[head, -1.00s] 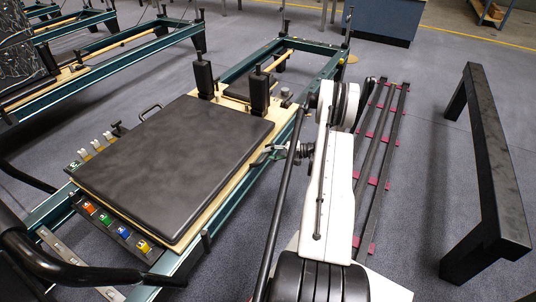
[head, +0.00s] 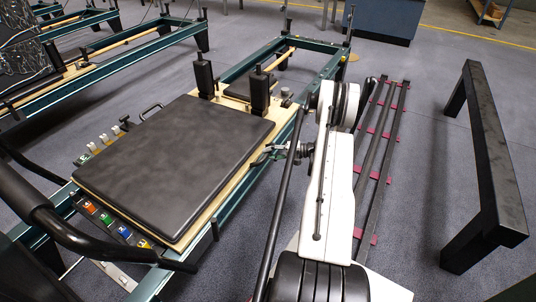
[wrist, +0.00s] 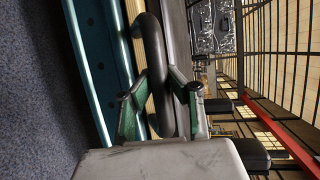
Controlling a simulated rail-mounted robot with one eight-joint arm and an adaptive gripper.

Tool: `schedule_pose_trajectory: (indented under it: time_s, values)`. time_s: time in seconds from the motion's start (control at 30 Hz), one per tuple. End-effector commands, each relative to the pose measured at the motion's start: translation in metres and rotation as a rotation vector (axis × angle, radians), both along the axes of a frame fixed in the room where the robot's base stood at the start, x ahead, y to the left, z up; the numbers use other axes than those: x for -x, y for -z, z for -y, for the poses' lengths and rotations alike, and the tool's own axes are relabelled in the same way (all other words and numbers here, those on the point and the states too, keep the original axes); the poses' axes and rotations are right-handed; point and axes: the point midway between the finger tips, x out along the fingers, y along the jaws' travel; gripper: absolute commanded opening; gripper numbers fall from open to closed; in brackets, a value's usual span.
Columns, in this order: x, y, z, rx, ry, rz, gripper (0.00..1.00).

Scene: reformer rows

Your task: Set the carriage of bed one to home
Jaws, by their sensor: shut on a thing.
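The carriage (head: 175,150) is a flat black padded platform on a pale wooden base. It has two black shoulder rests (head: 260,92) at its far end and sits on the teal rails of the nearest bed (head: 240,193). My gripper (head: 272,154) is at the carriage's right side. In the wrist view, its green fingers (wrist: 158,100) are shut around a thick black handle (wrist: 155,70) beside the pale wood and teal rail. The head view hides most of this handle behind my gripper. A black footbar (head: 75,238) crosses the near end.
Orange, green, blue and yellow tags (head: 105,219) line the near end of the bed. A long black bench (head: 485,150) stands on the right. Dark floor rails with magenta crosspieces (head: 380,150) run beside my arm. Another bed (head: 100,60) is at the far left.

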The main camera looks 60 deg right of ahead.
Motion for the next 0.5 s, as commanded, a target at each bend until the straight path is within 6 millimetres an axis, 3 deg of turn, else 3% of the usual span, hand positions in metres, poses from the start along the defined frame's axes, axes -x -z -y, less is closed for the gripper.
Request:
schedule_pose_trajectory:
  time_s: [0.17,0.2,0.33,0.5]
  values:
    - [0.0019,0.0011,-0.0061,-0.002,-0.015,-0.002,0.0]
    - [0.0019,0.0012,-0.0062,-0.002,-0.015,-0.002,0.16]
    - [0.0016,0.001,-0.0052,-0.002,-0.013,-0.002,0.33]
    - [0.0013,0.0008,-0.0044,-0.002,-0.011,-0.001,0.36]
